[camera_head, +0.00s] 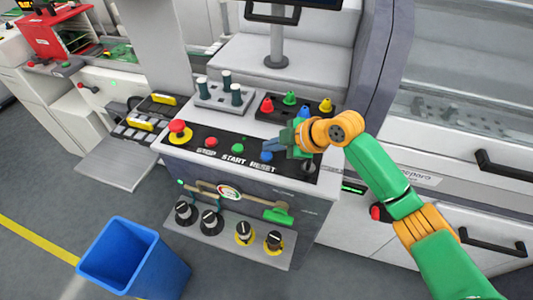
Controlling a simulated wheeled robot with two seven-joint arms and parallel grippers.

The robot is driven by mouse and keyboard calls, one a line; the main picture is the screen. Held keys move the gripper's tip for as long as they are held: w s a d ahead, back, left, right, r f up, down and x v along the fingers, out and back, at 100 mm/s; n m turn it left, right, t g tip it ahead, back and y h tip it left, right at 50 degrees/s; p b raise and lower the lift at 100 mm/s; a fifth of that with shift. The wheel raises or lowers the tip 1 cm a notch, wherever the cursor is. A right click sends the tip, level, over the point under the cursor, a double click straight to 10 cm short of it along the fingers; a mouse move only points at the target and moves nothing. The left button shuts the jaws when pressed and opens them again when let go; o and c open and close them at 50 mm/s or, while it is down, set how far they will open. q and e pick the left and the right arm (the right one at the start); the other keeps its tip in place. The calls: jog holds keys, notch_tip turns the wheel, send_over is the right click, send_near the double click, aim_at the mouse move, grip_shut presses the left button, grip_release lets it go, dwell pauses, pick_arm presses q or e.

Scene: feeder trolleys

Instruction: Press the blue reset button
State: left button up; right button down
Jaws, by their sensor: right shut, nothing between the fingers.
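The blue reset button (266,156) sits on the black strip of the control panel (225,152), right of the green start button (238,148) and above the RESET lettering. My right gripper (272,145) comes in from the right, with its fingers shut and empty. Its fingertips are right beside the blue button in the picture, just above it. I cannot tell whether they touch it. The fingers hide part of the area behind the button. My left gripper is not in view.
A red mushroom button (178,128) and a red button (211,142) are left on the panel; a black knob (308,167) is right. Coloured pegs (289,98) stand behind. Several dials (210,220) are below. A blue bin (133,258) stands on the floor.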

aim_at(271, 156)
jog(key=shift+f, duration=0.35)
jog(key=shift+f+b, duration=0.3)
jog(key=shift+f, duration=0.2)
dwell(0.5)
jog(key=shift+r+p, duration=0.9)
notch_tip(271, 156, up, 5)
jog(key=p, duration=0.5)
jog(key=shift+r, duration=0.15)
jog(key=shift+f, duration=0.2)
